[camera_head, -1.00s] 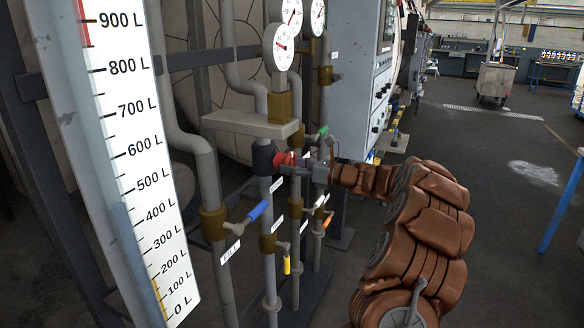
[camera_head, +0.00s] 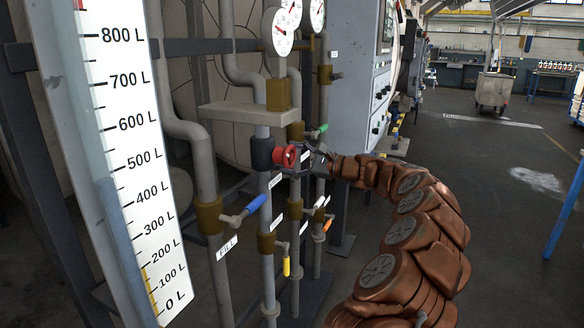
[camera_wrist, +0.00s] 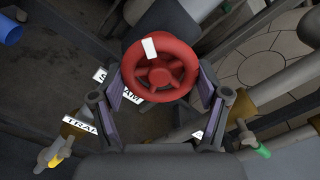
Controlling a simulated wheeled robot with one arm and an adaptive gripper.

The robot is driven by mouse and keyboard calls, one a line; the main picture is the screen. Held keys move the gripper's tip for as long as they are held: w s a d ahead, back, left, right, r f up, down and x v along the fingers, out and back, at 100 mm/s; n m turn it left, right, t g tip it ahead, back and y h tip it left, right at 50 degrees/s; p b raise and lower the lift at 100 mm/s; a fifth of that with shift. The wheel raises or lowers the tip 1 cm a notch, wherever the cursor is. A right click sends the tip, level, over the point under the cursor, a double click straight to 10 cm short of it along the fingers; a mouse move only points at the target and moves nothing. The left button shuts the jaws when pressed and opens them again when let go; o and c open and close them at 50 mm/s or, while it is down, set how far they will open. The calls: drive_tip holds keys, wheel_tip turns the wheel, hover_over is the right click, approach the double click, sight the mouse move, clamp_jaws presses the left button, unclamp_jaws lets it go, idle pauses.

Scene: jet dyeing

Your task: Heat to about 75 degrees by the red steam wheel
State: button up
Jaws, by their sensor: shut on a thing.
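The red steam wheel (camera_head: 285,157) sits on a dark valve body on a vertical grey pipe. In the wrist view the wheel (camera_wrist: 160,72) faces me, with a white mark on its upper rim left of centre. My gripper (camera_head: 314,160) is at the wheel's right side in the head view. In the wrist view its two fingers (camera_wrist: 162,84) are shut on the rim from both sides. A round white dial (camera_head: 279,31) stands above the valve on a brass block. Its needle shows, but its figures are too small to read.
Close by are a blue lever (camera_head: 256,204), a yellow lever (camera_head: 286,266), a green lever (camera_head: 322,128) and an orange lever (camera_head: 327,225). A litre scale (camera_head: 130,150) stands at left and a grey control cabinet (camera_head: 352,80) behind. The floor (camera_head: 500,220) at right is mostly open.

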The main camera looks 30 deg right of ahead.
drive_tip(key=n+b, duration=0.5)
drive_tip(key=n, duration=0.1)
drive_tip(key=shift+f, duration=0.2)
drive_tip(key=shift+r+n+b, duration=0.2)
drive_tip(key=shift+n+b, duration=0.95)
drive_tip(key=shift+n, duration=0.25)
drive_tip(key=shift+r, duration=0.1)
drive_tip(key=o, duration=1.2)
drive_tip(key=shift+c, duration=0.2)
drive_tip(key=shift+d+r, duration=0.1)
drive_tip(key=v, duration=1.2)
